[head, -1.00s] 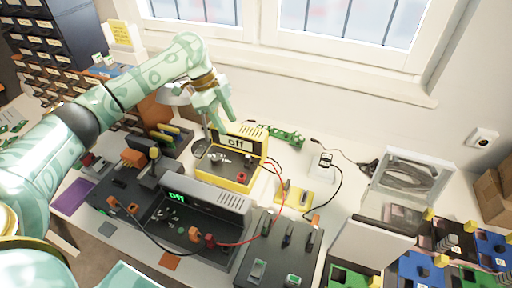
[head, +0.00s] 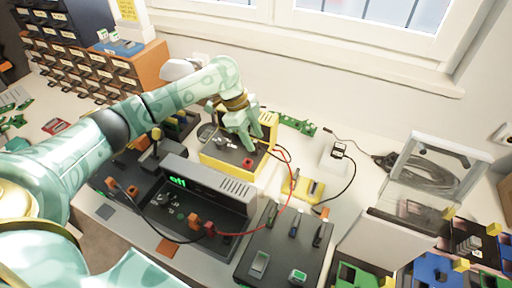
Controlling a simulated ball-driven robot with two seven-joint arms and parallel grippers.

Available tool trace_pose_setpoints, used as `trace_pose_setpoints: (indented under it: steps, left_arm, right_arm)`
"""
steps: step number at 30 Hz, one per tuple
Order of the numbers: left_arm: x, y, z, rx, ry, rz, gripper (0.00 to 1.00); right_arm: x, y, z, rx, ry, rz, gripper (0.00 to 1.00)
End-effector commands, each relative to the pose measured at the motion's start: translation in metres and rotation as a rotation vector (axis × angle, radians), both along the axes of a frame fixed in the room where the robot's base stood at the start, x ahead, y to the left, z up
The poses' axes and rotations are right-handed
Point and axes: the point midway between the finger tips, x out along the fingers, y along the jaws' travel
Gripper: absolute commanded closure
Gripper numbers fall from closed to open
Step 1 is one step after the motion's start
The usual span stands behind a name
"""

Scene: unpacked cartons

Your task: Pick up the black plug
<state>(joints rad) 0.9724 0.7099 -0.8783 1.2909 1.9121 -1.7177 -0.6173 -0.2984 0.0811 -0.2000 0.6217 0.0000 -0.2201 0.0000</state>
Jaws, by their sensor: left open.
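My left gripper (head: 247,146) is open and hangs over the yellow bench device (head: 225,166), its fingers in front of the device's panel. A red plug (head: 247,162) sits on this device just below the fingers. I cannot make out a separate black plug there; the fingers cover part of the panel. A small black plug-like piece (head: 338,149) with a black cable sits on a white block to the right, apart from the gripper. My right gripper is not in view.
A dark grey device (head: 222,187) with a green display, orange plugs and red and black cables stands in front. A dark panel (head: 275,265) lies at the bottom. The window wall is behind.

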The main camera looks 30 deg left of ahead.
Motion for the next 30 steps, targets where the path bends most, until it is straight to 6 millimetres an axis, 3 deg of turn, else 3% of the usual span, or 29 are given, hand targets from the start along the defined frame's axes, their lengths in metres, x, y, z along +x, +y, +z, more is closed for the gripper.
trace_pose_setpoints:
  steps: [1, 3, 10, 15, 25, 30]
  left_arm:
    - [0.000, -0.004, -0.014, -0.001, 0.005, -0.001, 0.58]
    - [0.000, -0.006, -0.021, 0.001, 0.003, -0.001, 0.58]
    - [0.000, -0.008, -0.020, 0.001, 0.000, 0.000, 0.58]
    - [0.000, -0.007, -0.020, 0.001, 0.000, -0.001, 1.00]
    - [0.000, -0.007, -0.018, 0.001, 0.000, -0.001, 1.00]
    - [0.000, -0.007, -0.003, 0.001, -0.003, -0.001, 1.00]
  right_arm:
    - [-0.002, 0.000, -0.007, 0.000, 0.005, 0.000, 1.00]
    - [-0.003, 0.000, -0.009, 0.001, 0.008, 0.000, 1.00]
    - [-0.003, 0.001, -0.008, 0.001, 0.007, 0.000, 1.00]
    - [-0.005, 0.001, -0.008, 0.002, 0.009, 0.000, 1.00]
    - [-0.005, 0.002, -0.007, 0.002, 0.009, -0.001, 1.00]
    - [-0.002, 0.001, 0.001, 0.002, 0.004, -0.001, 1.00]
